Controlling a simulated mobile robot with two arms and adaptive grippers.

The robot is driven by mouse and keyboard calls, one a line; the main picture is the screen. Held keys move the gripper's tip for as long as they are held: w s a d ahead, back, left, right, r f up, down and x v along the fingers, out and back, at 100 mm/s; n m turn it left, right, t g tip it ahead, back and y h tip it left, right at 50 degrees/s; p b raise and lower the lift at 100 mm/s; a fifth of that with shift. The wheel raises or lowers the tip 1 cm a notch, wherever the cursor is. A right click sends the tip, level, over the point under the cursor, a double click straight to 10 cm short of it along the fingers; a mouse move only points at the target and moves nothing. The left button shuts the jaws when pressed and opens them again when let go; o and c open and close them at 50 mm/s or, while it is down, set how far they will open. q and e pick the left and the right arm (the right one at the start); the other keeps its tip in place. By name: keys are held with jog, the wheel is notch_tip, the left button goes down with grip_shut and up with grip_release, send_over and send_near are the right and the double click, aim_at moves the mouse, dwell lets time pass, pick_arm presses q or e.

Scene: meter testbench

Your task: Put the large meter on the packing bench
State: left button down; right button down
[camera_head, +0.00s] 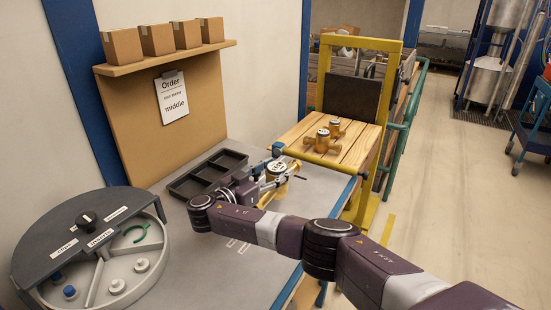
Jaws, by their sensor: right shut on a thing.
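My right gripper (275,172) is shut on a brass meter with a white dial (276,167), at the far right part of the grey bench top (300,205). The fingers partly hide this meter, and I cannot tell whether it touches the surface below. It looks bigger than the two brass meters on the wooden-topped, yellow-framed stand (352,157) beyond. Of these, one (322,143) stands nearer and one (335,127) farther back. No label shows which surface is the packing bench. My left gripper is not in view.
A black compartment tray (196,178) lies just left of my right gripper. A round grey divided container (110,270) with a dark half lid stands at the lower left. A clipboard (171,97) reads "Order" and "middle". Several cardboard boxes (158,39) sit on the shelf above.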

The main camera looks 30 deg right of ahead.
jog(key=shift+f, duration=1.75)
jog(key=c, duration=1.3)
grip_release()
jog(key=shift+f, duration=0.2)
jog(key=o, duration=0.4)
jog(key=shift+s+r, duration=0.1)
jog(key=shift+s, duration=0.05)
jog(key=shift+a, duration=0.1)
jog(key=b+v, duration=0.2)
jog(key=v, duration=0.9)
jog(key=shift+s+a, duration=0.2)
jog(key=shift+a, duration=0.25)
